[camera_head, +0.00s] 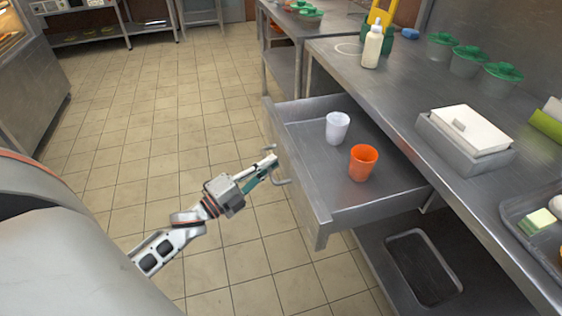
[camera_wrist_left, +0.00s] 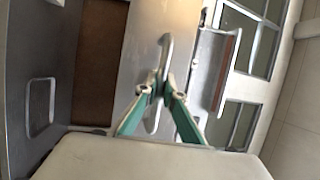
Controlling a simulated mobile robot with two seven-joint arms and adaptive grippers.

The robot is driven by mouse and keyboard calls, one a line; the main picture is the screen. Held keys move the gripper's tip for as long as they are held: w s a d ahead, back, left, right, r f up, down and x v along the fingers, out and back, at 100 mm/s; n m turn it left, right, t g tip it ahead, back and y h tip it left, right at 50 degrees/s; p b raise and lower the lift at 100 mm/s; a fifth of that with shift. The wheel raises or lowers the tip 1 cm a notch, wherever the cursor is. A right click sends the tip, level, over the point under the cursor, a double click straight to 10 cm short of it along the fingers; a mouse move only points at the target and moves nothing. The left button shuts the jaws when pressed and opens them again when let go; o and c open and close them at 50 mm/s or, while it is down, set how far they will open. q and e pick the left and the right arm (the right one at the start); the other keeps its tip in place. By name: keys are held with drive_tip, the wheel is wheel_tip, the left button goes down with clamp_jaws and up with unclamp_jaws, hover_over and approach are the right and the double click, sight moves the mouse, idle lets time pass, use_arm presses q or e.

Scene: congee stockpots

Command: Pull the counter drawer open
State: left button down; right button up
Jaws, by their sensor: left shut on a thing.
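The counter drawer (camera_head: 310,205) is pulled out from under the steel counter, and its inside shows in the head view. A white cup (camera_head: 337,127) and an orange cup (camera_head: 363,162) stand upright in it. My left gripper (camera_head: 272,170) is at the drawer's front, shut on the bar handle (camera_head: 284,181). In the left wrist view the gripper's green fingers (camera_wrist_left: 158,92) close around the handle (camera_wrist_left: 165,52), which stands out from the drawer front (camera_wrist_left: 138,60). My right gripper is not in view.
The steel counter (camera_head: 400,85) holds a squeeze bottle (camera_head: 372,47), green-lidded containers (camera_head: 468,62), a grey bin (camera_head: 465,145) and a tray at the right. A lower shelf (camera_head: 385,262) lies under the drawer. The tiled floor (camera_head: 150,130) left of the drawer is clear.

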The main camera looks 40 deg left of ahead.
use_arm(q)
drive_tip(key=shift+s+a, duration=0.2)
drive_tip(key=shift+s, duration=0.1)
drive_tip(key=c, duration=2.1)
unclamp_jaws()
drive_tip(key=shift+c, duration=0.2)
drive_tip(key=v, duration=1.2)
